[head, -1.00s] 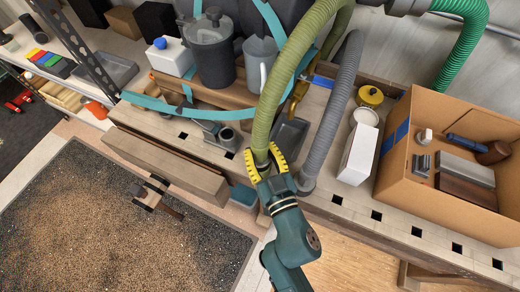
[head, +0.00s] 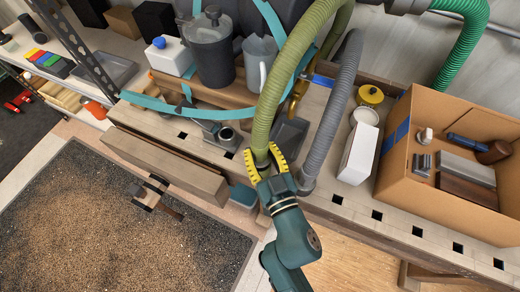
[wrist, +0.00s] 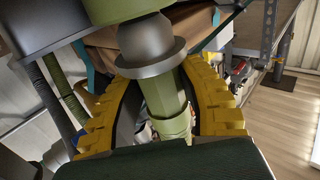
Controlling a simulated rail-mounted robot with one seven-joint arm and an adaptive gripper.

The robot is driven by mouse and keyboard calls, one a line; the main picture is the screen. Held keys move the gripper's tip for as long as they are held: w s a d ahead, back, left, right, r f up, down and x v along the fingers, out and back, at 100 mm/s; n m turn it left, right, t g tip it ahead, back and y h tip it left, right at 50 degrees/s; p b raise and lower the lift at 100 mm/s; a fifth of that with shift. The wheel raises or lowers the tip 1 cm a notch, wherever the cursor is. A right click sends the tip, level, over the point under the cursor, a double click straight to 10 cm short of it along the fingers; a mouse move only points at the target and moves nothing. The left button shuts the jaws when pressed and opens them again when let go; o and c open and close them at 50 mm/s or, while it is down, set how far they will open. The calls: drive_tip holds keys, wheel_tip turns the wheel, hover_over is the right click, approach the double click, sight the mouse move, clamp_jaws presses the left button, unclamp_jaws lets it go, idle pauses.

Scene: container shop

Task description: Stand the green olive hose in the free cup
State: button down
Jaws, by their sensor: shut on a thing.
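The olive green hose (head: 289,75) hangs down from the top of the head view. Its lower end is between the yellow fingers of my gripper (head: 264,165), which is shut on it at the bench's front edge. In the wrist view the hose's grey collar and green end (wrist: 165,100) stand between both fingers. A small grey cup with a dark round opening (head: 226,135) stands empty on the bench, left of my gripper and apart from the hose. The hose's lowest tip is hidden by my gripper in the head view.
A grey ribbed hose (head: 333,110) comes down close to the right of my gripper. A grey tray (head: 290,133) lies behind. A white box (head: 358,155) and an open cardboard carton (head: 400,160) stand right. Teal straps (head: 150,101) cross the bench at left.

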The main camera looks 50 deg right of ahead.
drive_tip(key=shift+f+b, duration=0.8)
drive_tip(key=shift+b, duration=0.2)
idle(0.7)
drive_tip(key=shift+f+b, duration=0.35)
drive_tip(key=shift+b, duration=0.05)
drive_tip(key=shift+f, duration=0.2)
drive_tip(key=c, duration=0.6)
unclamp_jaws()
drive_tip(key=shift+f, duration=0.1)
drive_tip(key=shift+s, duration=0.1)
